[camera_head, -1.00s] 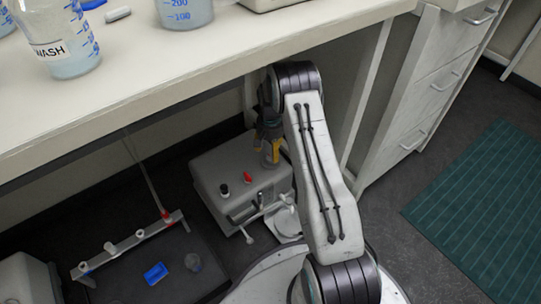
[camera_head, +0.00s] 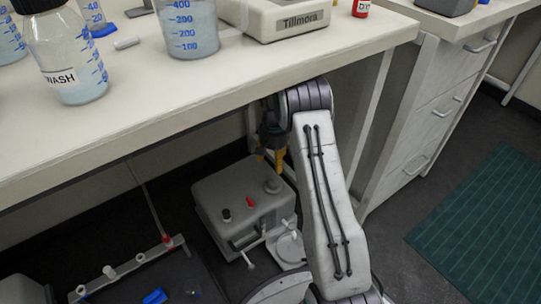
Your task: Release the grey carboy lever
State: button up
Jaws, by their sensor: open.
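The grey carboy (camera_head: 215,193) stands on the floor under the bench. Its top carries a black knob (camera_head: 226,215), a small red part (camera_head: 250,202) and a round grey cap (camera_head: 273,186). A pale tap-like fitting (camera_head: 265,236) is at its front; which part is the lever is hard to tell at this size. My gripper (camera_head: 270,161) points down, its yellow fingers open and empty. It appears above and behind the grey cap, apart from it. My arm hides the area to the right of the carboy.
The bench top (camera_head: 330,60) overhangs the carboy and my gripper. It holds a WASH bottle (camera_head: 70,60), a beaker (camera_head: 187,28) and a Tillmora device (camera_head: 285,20). A rail with fittings (camera_head: 130,265) lies at lower left. A drawer cabinet (camera_head: 420,115) stands right; open floor lies beyond my arm.

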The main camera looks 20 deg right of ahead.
aim_at(251, 266)
jog(key=k, duration=1)
